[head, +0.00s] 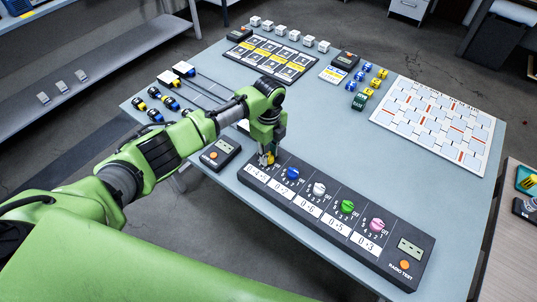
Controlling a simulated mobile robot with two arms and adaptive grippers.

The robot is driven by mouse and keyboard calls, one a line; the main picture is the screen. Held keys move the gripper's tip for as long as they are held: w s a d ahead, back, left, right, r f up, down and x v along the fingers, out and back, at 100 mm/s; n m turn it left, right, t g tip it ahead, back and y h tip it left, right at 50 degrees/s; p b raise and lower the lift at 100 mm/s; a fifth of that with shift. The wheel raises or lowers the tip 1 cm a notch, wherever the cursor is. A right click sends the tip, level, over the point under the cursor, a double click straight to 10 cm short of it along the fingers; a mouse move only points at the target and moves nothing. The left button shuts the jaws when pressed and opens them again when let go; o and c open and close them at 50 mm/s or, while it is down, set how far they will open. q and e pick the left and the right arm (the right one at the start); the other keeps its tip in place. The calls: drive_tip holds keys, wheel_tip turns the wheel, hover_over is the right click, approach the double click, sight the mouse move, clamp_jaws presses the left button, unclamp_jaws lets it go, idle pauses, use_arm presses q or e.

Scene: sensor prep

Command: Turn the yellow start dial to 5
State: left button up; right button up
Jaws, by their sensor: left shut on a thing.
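The dark dial panel (390,222) lies along the near edge of the table. It carries a row of dials: the yellow start dial (265,161) at the left end, then a blue dial (292,173), a white dial (319,188), a green dial (347,207) and a pink dial (376,225). My left gripper (268,158) points down over the yellow dial and is shut on it. The gripper hides most of the yellow dial and its scale, so I cannot read its setting. My right gripper is not in view.
A small dark box with an orange button (220,153) sits left of the panel. Cables with coloured plugs (170,102) lie at the left edge. A patterned board (436,124) lies at the right, small coloured blocks (367,85) near it.

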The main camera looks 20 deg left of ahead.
use_arm(q)
drive_tip(key=m, duration=0.3)
drive_tip(key=shift+m+b, duration=0.3)
drive_tip(key=shift+m, duration=0.1)
drive_tip(key=m+b, duration=0.1)
drive_tip(key=m, duration=0.3)
drive_tip(key=shift+m, duration=0.3)
drive_tip(key=m+b, duration=0.1)
drive_tip(key=m, duration=0.3)
drive_tip(key=shift+m+b, duration=0.35)
drive_tip(key=shift+m, duration=1.15)
drive_tip(key=shift+r, duration=0.1)
drive_tip(key=o, duration=1.1)
